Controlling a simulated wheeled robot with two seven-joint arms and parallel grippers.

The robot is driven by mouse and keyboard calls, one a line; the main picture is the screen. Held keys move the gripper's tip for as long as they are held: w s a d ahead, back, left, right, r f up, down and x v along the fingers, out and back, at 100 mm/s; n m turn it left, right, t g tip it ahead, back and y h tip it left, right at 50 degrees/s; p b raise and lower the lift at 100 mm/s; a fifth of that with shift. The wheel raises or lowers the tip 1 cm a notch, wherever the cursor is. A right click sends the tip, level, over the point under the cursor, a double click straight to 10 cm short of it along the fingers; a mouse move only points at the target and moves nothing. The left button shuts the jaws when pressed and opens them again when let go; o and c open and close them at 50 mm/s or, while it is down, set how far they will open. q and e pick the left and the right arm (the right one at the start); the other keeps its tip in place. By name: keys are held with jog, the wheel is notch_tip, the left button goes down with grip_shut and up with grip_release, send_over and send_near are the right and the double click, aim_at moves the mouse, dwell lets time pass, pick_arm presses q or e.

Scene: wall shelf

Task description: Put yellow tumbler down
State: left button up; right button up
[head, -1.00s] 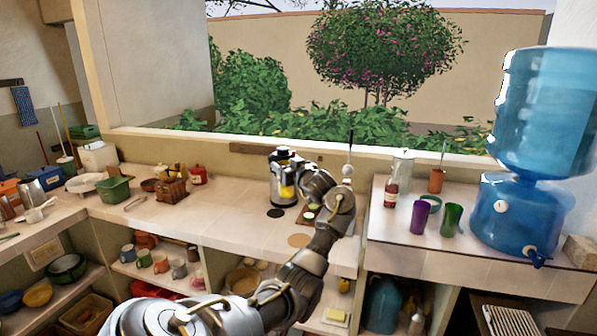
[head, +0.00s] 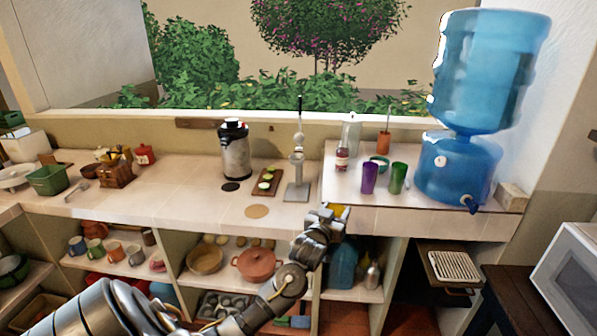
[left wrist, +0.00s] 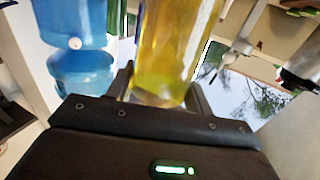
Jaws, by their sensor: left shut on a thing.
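My left gripper (head: 333,212) is shut on the yellow tumbler (head: 340,211). In the head view only a small part of the tumbler shows past my gripper, just in front of the raised counter on the right. In the left wrist view the yellow tumbler (left wrist: 172,50) is large, clear and between the fingers (left wrist: 158,92). A purple tumbler (head: 369,178) and a green tumbler (head: 397,177) stand upright on the raised counter (head: 350,205), beyond and right of my gripper. My right gripper is not in view.
A blue water dispenser (head: 455,165) stands right of the tumblers. A metal press (head: 297,178) is left on the lower counter. The raised counter's front strip is clear.

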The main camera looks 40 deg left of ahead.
pick_arm(q)
jog(key=s+d+f+m+h+b, duration=0.1)
jog(key=s+d+f+h+b, duration=0.1)
jog(key=s+d+b, duration=0.3)
jog(key=s+d+f+m+h+b, duration=0.2)
jog(key=s+d+f+h+b, duration=0.1)
jog(key=s+d, duration=0.9)
jog(key=d+f+b, duration=0.1)
jog(key=d+b, duration=0.1)
jog(key=d, duration=0.1)
jog(key=shift+f+t, duration=0.25)
jog(key=shift+t, duration=0.05)
